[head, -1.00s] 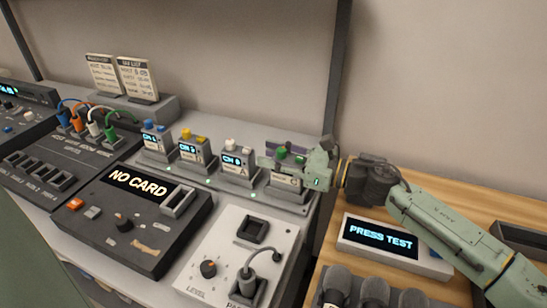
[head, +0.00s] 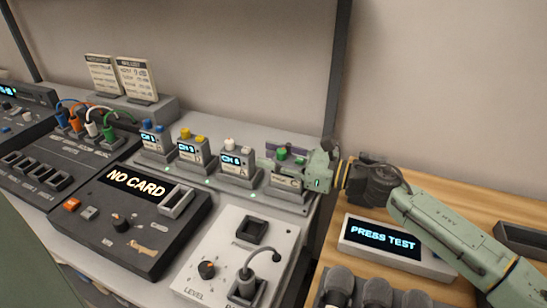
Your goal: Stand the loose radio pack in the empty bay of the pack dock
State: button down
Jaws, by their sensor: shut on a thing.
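The pack dock (head: 225,184) is a long grey rack on the bench, with several bays in a row. Three bays hold upright radio packs with blue (head: 155,136), yellow (head: 193,148) and white (head: 236,158) knobs and lit screens. My gripper (head: 288,160) is at the right-most bay, shut on a grey radio pack with green knobs (head: 284,176). The pack is upright, in or just over that bay. The fingers cover its upper part, and I cannot tell whether its base is fully seated.
A dark console reading NO CARD (head: 137,183) and a light panel with a plugged cable (head: 240,240) stand in front of the dock. A PRESS TEST box (head: 385,240) sits on the wooden table, near microphones (head: 370,290). A dark post (head: 335,90) rises close behind my gripper.

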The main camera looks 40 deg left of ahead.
jog(key=shift+f+b, duration=0.35)
jog(key=c, duration=1.4)
grip_release()
jog(key=shift+c, duration=0.2)
jog(key=shift+w+d+f+b, duration=0.1)
jog(key=shift+w+d+b, duration=0.15)
jog(key=shift+d+b, duration=0.3)
jog(key=shift+b+v, duration=2.3)
jog(key=shift+v, duration=2.15)
jog(key=shift+d, duration=0.5)
